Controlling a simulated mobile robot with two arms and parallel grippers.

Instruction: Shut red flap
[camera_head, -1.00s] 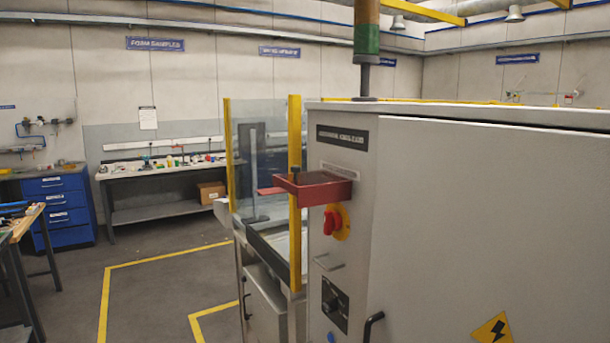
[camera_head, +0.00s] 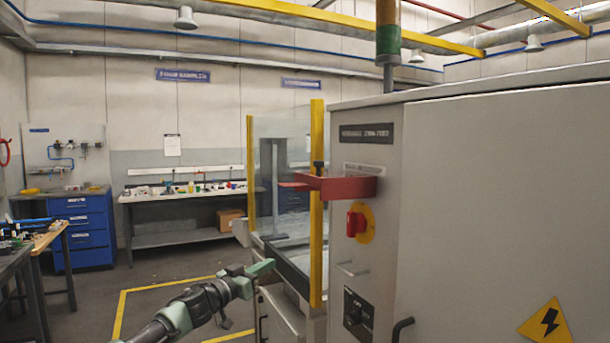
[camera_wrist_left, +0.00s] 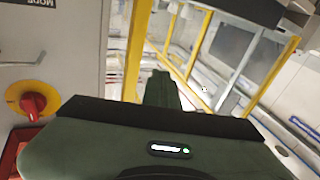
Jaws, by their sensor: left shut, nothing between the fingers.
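A red box-like fitting (camera_head: 348,187) is mounted on the left side of the grey cabinet. A thin red plate, which looks like the flap, (camera_head: 294,185) sticks out from it to the left, past the yellow post. I cannot tell how it is hinged. My left gripper (camera_head: 262,268) is shut and empty, below and left of the red fitting, clear of it. In the left wrist view the gripper's fingers (camera_wrist_left: 160,88) point toward the glass enclosure, and part of a red fitting (camera_wrist_left: 10,150) shows at the lower left edge. My right gripper is out of view.
A red rotary switch on a yellow disc (camera_head: 358,222) is below the red fitting; it also shows in the wrist view (camera_wrist_left: 33,104). A yellow post (camera_head: 316,240) and glass panel (camera_head: 268,150) stand beside the cabinet (camera_head: 500,210). Open floor lies left, before a workbench (camera_head: 180,197).

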